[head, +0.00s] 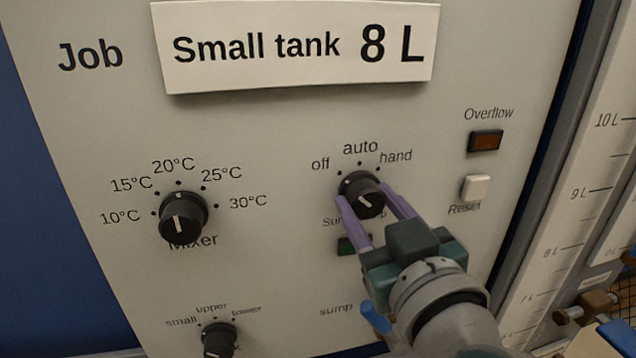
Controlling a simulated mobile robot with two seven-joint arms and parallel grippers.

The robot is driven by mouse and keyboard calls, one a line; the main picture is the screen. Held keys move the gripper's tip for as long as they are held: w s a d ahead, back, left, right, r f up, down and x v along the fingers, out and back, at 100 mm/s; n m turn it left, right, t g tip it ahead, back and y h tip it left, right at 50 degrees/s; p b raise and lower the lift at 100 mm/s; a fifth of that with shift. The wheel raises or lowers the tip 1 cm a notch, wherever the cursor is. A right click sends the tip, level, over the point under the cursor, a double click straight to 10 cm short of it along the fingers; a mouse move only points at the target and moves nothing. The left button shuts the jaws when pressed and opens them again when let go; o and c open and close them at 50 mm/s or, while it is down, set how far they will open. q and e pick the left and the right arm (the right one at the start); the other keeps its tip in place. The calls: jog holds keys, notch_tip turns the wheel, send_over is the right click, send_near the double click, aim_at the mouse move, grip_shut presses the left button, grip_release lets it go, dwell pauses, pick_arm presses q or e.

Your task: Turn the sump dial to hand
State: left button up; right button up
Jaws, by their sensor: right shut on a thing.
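The sump dial (362,193) is a black round knob on the grey panel, below the marks off, auto and hand. My right gripper (372,205) comes from the lower right, its two purple fingers on either side of the knob, shut on it. The knob's white line slants and is partly hard to read; I cannot tell surely which mark it points to. The label under the dial is mostly hidden by the fingers. My left gripper is not in view.
The Mixer dial (183,217) is to the left, and a smaller dial (219,339) is at the bottom. An overflow lamp (486,141) and a white Reset button (476,187) are at the right. A dark green lamp (350,245) sits beside my fingers. A "Small tank 8 L" sign (345,72) is above.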

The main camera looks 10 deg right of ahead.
grip_shut()
